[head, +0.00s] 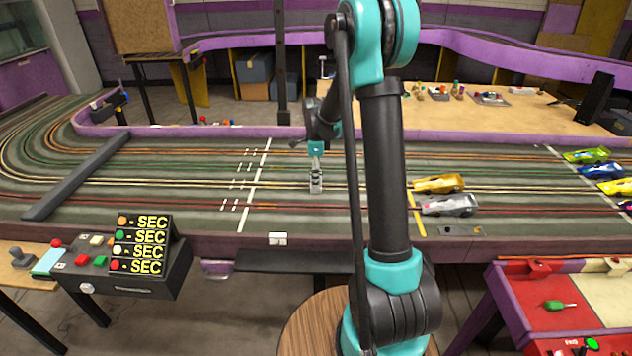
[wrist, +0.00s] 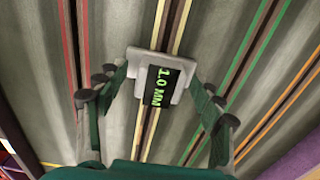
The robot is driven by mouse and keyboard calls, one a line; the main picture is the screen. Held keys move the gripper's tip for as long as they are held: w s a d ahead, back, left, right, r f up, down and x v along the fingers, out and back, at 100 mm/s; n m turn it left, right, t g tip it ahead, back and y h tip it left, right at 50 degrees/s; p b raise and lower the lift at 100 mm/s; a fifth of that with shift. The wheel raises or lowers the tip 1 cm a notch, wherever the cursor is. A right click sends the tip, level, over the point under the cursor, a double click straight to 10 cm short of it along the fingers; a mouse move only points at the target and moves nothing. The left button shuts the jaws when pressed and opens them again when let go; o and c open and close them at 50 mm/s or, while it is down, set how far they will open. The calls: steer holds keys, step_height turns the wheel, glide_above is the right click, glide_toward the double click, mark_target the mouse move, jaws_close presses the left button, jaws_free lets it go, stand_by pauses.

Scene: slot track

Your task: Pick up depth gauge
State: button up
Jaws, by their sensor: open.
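The depth gauge (wrist: 160,80) is a pale grey block with a dark display reading "1.0 MM" in green. In the wrist view it sits over a slot of the track, between the spread fingers of my gripper (wrist: 157,90). A visible gap remains on each side, so the fingers do not appear to touch it. In the head view my gripper (head: 316,160) points down over the track, right of the white line. The small grey shape just below it appears to be the gauge (head: 316,183); fingers and gauge are hard to separate there.
A yellow car (head: 438,184) and a silver car (head: 449,205) stand on the track to the right. A dark bar (head: 78,177) spans the lanes at left. A timer box (head: 135,260) stands in front of the track. The lanes around the gauge are clear.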

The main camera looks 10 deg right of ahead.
steer(key=shift+c, duration=0.4)
steer(key=c, duration=1.4)
steer(key=shift+r, duration=0.15)
